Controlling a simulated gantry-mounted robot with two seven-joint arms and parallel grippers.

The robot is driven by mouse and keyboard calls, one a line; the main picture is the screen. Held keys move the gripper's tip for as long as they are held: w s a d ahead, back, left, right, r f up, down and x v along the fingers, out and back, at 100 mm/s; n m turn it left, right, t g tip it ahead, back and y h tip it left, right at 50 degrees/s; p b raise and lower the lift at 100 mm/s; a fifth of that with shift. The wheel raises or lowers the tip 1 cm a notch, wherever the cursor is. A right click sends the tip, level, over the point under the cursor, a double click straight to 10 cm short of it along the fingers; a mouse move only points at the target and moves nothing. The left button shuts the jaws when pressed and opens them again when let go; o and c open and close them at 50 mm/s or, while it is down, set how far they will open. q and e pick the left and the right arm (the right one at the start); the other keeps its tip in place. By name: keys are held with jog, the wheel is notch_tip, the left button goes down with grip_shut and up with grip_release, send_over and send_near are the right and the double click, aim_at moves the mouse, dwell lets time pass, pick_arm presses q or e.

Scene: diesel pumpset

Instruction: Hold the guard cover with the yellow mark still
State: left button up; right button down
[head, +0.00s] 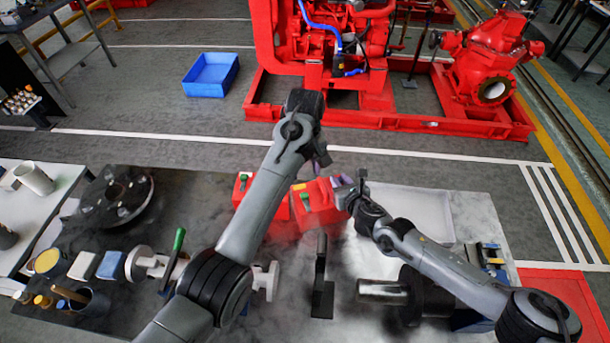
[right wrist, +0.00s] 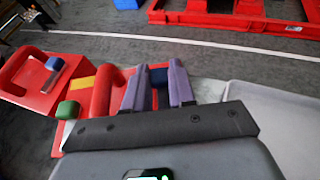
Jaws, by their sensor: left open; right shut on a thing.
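The red guard cover with the yellow mark (head: 318,208) lies near the table's back edge in the head view. Its yellow mark (right wrist: 83,83) and red looped rim also show in the right wrist view. My right gripper (head: 343,190) is shut on this cover at its right side; its purple fingers (right wrist: 157,88) stand on either side of a red and dark blue part. The exact contact is partly hidden by the gripper. My left gripper (head: 322,158) is open, raised behind the covers and apart from them; its fingertips are hard to make out.
A pale tray (head: 425,205) lies to the right. A dark upright bracket (head: 321,275), a shaft (head: 382,290) and a flanged disc (head: 116,197) are on the table.

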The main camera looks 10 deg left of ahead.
pick_arm(q)
jog(key=shift+r, duration=0.35)
pick_arm(e)
jog(key=c, duration=0.9)
grip_release()
jog(key=shift+o, duration=0.2)
jog(key=shift+s, duration=0.1)
